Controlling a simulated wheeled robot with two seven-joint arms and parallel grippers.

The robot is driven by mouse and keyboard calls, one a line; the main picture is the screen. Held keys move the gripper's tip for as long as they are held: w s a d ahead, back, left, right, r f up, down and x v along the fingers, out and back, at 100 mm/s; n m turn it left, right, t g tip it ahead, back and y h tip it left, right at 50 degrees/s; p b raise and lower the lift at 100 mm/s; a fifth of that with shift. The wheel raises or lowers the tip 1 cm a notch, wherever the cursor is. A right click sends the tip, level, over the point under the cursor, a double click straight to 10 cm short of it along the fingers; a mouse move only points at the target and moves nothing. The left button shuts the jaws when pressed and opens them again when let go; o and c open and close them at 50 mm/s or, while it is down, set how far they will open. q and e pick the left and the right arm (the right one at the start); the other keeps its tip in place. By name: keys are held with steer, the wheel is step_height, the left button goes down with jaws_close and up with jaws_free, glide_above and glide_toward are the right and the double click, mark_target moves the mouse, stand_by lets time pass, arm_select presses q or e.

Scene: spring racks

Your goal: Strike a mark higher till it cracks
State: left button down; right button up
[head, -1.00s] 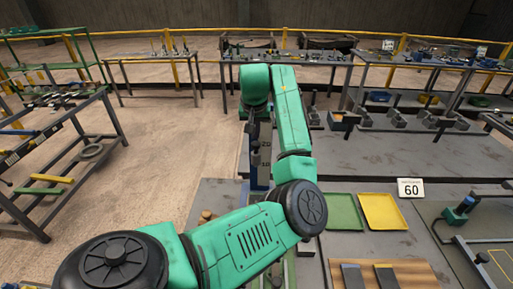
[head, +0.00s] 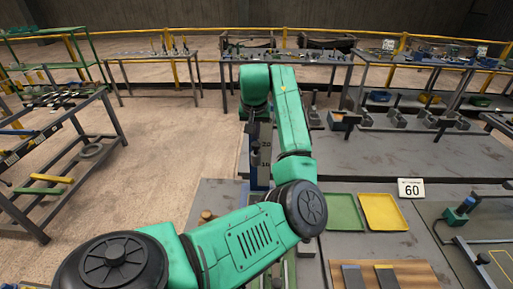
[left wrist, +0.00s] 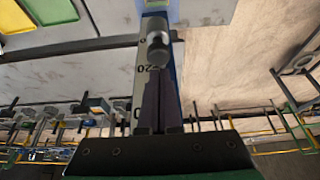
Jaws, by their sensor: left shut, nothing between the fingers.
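My left gripper (head: 254,130) hangs at the end of my green arm in the head view, in front of an upright post (head: 264,165) with a numbered scale and a blue side. In the left wrist view its two dark fingers (left wrist: 160,100) are together with nothing between them. They point at a grey, round-ended cylinder (left wrist: 158,48) that lies in front of the scale post (left wrist: 142,90). I cannot tell whether the fingers touch the cylinder. My arm hides part of the post and its foot in the head view. My right gripper is not in view.
A green tray (head: 343,212) and a yellow tray (head: 384,212) lie right of the post, beside a "60" sign (head: 411,188). A wooden board (head: 417,270) is at the front. A rack table (head: 60,140) stands left. The floor (head: 170,140) between is clear.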

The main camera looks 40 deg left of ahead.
mark_target(256, 150)
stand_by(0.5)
arm_select(q)
steer(key=shift+f+b, duration=0.45)
steer(key=shift+f, duration=0.75)
stand_by(0.5)
